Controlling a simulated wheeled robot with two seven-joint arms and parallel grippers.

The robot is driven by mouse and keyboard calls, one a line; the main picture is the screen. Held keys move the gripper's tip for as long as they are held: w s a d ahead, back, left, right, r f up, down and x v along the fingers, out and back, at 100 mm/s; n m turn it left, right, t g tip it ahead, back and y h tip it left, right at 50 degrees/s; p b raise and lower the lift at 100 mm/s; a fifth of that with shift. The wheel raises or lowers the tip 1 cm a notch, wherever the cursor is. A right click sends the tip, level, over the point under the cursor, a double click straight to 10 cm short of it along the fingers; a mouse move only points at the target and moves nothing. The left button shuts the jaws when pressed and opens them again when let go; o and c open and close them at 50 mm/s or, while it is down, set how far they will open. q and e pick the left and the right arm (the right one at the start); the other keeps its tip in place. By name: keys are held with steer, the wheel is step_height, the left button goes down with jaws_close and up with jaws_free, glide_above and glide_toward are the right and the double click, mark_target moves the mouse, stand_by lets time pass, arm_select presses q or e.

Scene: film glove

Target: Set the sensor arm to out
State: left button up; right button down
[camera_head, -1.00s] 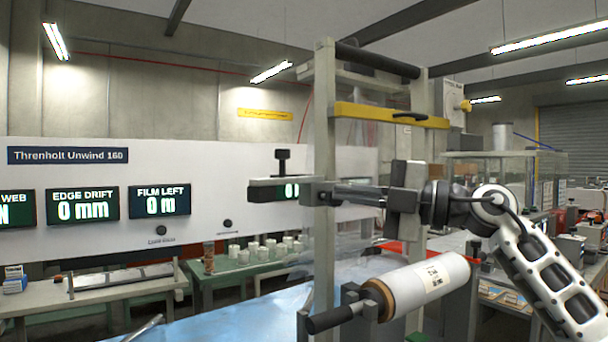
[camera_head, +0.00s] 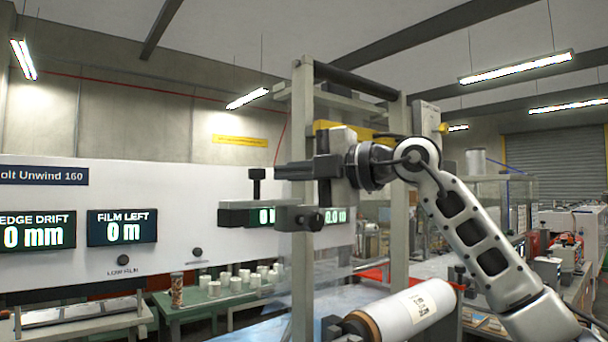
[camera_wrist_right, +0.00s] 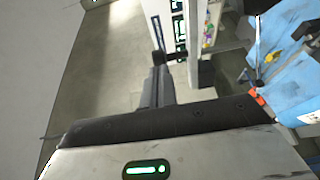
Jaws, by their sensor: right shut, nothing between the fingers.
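The sensor arm (camera_head: 237,217) is a dark bar reaching left from a grey clamp block (camera_head: 300,218) on the near upright post of the unwind frame. A black T-shaped knob (camera_head: 256,183) stands up from the bar. My right gripper (camera_head: 281,171) is shut and empty. In the head view its fingertips point left, above the clamp block and just right of the knob; I cannot tell whether they touch it. The wrist view shows the narrow shut fingers (camera_wrist_right: 157,88) reaching toward dark parts of the sensor arm. My left gripper is not in view.
A white panel (camera_head: 190,190) with green displays stands behind the arm. The film roll (camera_head: 410,309) lies below my right arm. The frame's other post (camera_head: 399,200) is close to my wrist. A green table (camera_head: 190,305) holds several white rolls.

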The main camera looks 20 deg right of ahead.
mark_target(262, 174)
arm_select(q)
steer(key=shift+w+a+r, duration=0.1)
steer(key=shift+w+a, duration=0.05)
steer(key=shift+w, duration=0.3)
arm_select(e)
steer(key=shift+x, duration=0.9)
steer(key=shift+w+a, duration=0.15)
steer(key=shift+a, duration=0.15)
steer(key=shift+p+x, duration=0.55)
steer(key=shift+x, duration=0.55)
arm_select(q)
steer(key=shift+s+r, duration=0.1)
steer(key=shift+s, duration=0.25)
arm_select(e)
steer(key=shift+a, duration=0.1)
steer(key=shift+s, duration=0.2)
